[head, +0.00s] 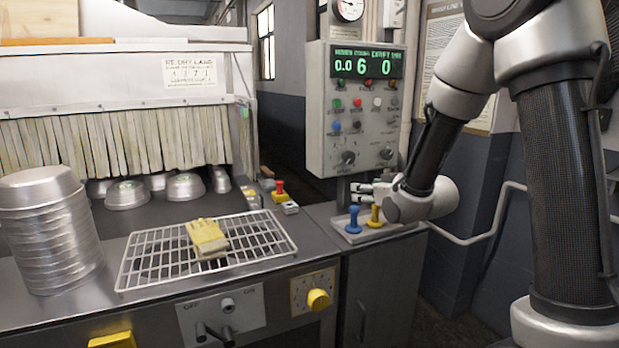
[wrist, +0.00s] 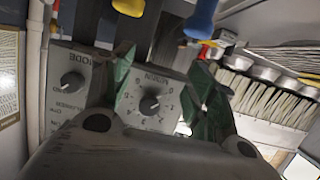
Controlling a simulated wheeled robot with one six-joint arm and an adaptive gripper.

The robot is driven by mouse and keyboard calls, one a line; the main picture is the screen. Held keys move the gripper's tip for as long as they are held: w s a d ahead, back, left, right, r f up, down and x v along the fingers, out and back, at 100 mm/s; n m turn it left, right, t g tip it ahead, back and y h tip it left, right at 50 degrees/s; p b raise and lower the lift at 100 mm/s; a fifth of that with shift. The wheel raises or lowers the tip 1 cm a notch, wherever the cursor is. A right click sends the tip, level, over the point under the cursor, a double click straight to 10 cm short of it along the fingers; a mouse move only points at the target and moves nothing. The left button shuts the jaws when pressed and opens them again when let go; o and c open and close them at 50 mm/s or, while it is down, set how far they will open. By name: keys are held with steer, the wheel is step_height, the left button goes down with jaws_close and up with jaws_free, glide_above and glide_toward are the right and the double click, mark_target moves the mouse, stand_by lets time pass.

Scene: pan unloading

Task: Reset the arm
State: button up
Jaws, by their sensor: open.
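My arm (head: 440,130) rises at the right of the head view and bends down toward the control box. My gripper (head: 362,193) points left, just below the control box and close above the blue and yellow knobs. In the wrist view my gripper (wrist: 165,85) shows two green-tipped fingers spread apart, with nothing between them but the view of the box's dial behind.
A control box (head: 362,110) hangs behind my gripper. A blue knob (head: 353,222) and a yellow knob (head: 375,215) stand below it. A wire rack (head: 150,262) holds yellow gloves (head: 206,238). Stacked pans (head: 45,235) stand at left; more pans (head: 185,187) sit by the strip curtain.

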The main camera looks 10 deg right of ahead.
steer(key=s+d+f+m+g+h, duration=0.1)
steer(key=s+d+f+g+h, duration=0.2)
steer(key=s, duration=0.4)
steer(key=s+d+f+g, duration=0.3)
steer(key=s+f+g, duration=0.2)
steer(key=s, duration=0.1)
steer(key=s+d+r+m, duration=0.1)
steer(key=s+r, duration=0.3)
steer(key=s, duration=0.3)
steer(key=s+d+r+g, duration=0.1)
steer(key=s+d+r, duration=0.1)
steer(key=s+r, duration=0.3)
steer(key=s+d+r+m+h, duration=0.1)
steer(key=s+r, duration=0.4)
steer(key=s, duration=0.6)
steer(key=shift+d+r+m+g, duration=0.15)
steer(key=shift+d+m+g, duration=0.15)
steer(key=shift+d, duration=0.45)
steer(key=shift+s, duration=0.1)
steer(key=shift+c, duration=0.4)
